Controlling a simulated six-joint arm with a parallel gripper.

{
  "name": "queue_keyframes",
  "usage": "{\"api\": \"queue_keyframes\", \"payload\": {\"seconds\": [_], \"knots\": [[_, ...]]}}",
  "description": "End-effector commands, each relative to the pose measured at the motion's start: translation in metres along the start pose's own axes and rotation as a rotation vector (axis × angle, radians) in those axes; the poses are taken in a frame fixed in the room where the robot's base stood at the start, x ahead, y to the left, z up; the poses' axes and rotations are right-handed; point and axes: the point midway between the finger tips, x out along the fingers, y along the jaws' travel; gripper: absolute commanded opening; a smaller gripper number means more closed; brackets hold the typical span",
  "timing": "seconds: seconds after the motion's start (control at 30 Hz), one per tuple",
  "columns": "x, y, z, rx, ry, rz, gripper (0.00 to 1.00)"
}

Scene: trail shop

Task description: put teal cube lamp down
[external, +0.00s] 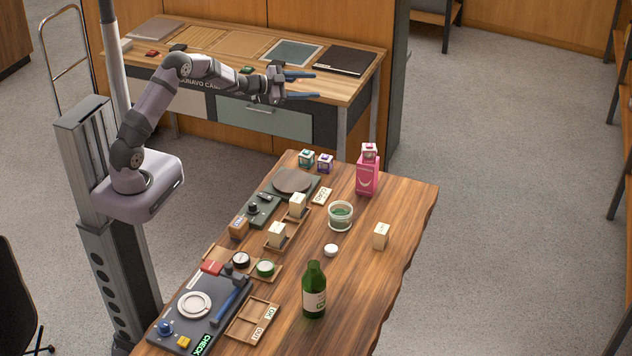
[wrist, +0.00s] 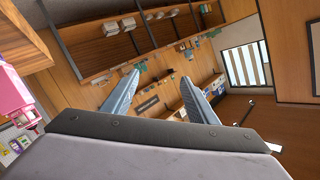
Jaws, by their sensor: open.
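The teal cube lamp (external: 307,157) is a small cube with teal and white faces. It stands at the far left end of the wooden table, just left of a similar purple cube (external: 325,163). My gripper (external: 306,86) is raised in the air, well above the table's far end and apart from the teal cube. Its two blue-grey fingers are spread with nothing between them. The wrist view also shows the open, empty fingers (wrist: 160,98); the teal cube cannot be made out there.
A pink bottle (external: 367,177) with a cube on top stands right of the purple cube. A round dark plate (external: 292,181), glass jar (external: 340,215), green bottle (external: 314,290) and cream cube (external: 381,236) also stand on the table (external: 405,205). A desk (external: 345,90) stands behind.

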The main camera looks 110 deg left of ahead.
Motion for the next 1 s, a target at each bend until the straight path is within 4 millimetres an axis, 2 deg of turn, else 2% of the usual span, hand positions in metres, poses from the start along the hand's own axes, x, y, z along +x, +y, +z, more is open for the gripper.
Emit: {"api": "queue_keyframes", "payload": {"seconds": [0.03,0.1,0.2,0.27,0.37,0.47,0.57,0.7,0.8,1.0], "knots": [[0.004,-0.015,0.002,0.032,-0.068,-0.049,0.53],[0.006,-0.032,0.013,0.067,-0.183,-0.106,0.53],[0.003,-0.045,0.029,0.098,-0.348,-0.141,0.53],[-0.001,-0.045,0.037,0.105,-0.444,-0.135,0.53],[-0.011,-0.033,0.046,0.103,-0.594,-0.079,0.53],[-0.022,-0.007,0.047,0.087,-0.715,0.031,0.53],[-0.034,0.030,0.037,0.063,-0.796,0.190,0.53],[-0.052,0.090,0.004,0.031,-0.825,0.461,0.53],[-0.064,0.126,-0.024,0.019,-0.797,0.630,0.53],[-0.082,0.167,-0.065,0.012,-0.721,0.841,0.53]]}}
